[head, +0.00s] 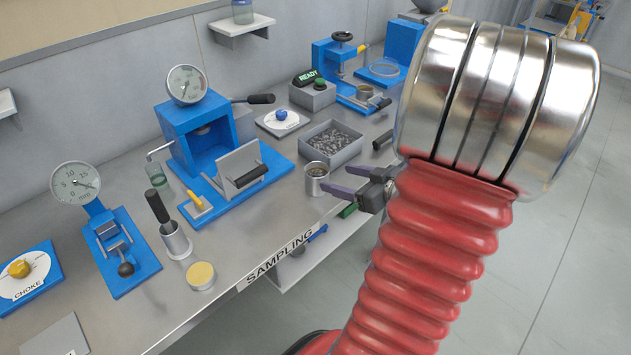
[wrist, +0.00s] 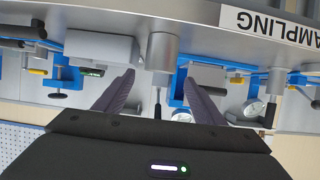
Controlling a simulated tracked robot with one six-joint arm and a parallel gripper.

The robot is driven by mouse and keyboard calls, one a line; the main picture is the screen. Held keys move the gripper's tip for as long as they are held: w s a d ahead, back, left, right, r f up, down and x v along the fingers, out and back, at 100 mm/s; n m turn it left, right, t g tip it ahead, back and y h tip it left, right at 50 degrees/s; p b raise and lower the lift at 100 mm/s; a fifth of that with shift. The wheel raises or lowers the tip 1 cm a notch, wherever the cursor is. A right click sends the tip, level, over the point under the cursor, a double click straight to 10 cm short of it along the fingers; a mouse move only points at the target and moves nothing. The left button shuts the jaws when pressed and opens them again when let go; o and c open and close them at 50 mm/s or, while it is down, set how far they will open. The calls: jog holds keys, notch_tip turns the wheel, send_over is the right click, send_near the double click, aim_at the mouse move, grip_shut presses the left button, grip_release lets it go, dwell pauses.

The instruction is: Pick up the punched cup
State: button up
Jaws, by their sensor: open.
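A small metal cup (head: 316,180) with dark brown contents stands upright near the front edge of the bench; I cannot make out punched holes in it. My gripper (head: 341,181) is open and empty, its dark fingers pointing at this cup from the right, close to it. In the wrist view a grey cylinder that looks like the same cup (wrist: 162,52) lies ahead, between the lines of the two fingers of my gripper (wrist: 159,78). Whether a fingertip touches it I cannot tell.
A grey tray of dark chips (head: 333,140) stands right behind the cup. A blue press with a gauge (head: 196,130), a metal holder with a black-handled tool (head: 176,243) and a yellow-topped tin (head: 201,275) stand to the left. The SAMPLING label (head: 279,258) marks the front edge.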

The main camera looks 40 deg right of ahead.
aim_at(309, 170)
jog(key=shift+x, duration=4.3)
jog(key=shift+x, duration=2.6)
jog(key=c, duration=0.9)
jog(key=shift+o, duration=0.2)
jog(key=shift+r, duration=0.1)
notch_tip(309, 170, up, 10)
